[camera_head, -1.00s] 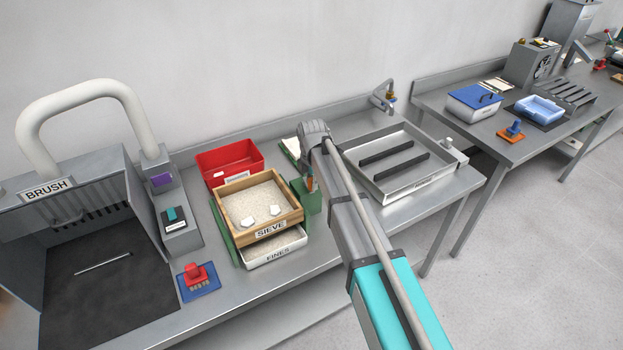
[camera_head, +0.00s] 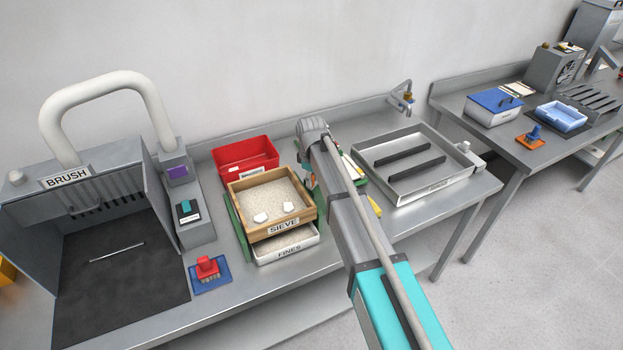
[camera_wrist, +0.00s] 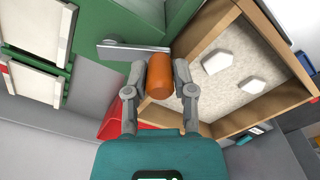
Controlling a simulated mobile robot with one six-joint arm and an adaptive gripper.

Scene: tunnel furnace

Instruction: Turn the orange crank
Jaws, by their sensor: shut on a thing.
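The orange crank handle (camera_wrist: 160,77) shows in the wrist view, between the two fingers of my gripper (camera_wrist: 160,85). The gripper is shut on it. A grey crank arm (camera_wrist: 120,51) runs left from the handle across a green housing (camera_wrist: 110,20).
A white FINES tray (camera_head: 288,248) sits under the sieve. A red bin (camera_head: 246,147) stands behind it. A grey basin (camera_head: 436,182) lies right of my arm.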

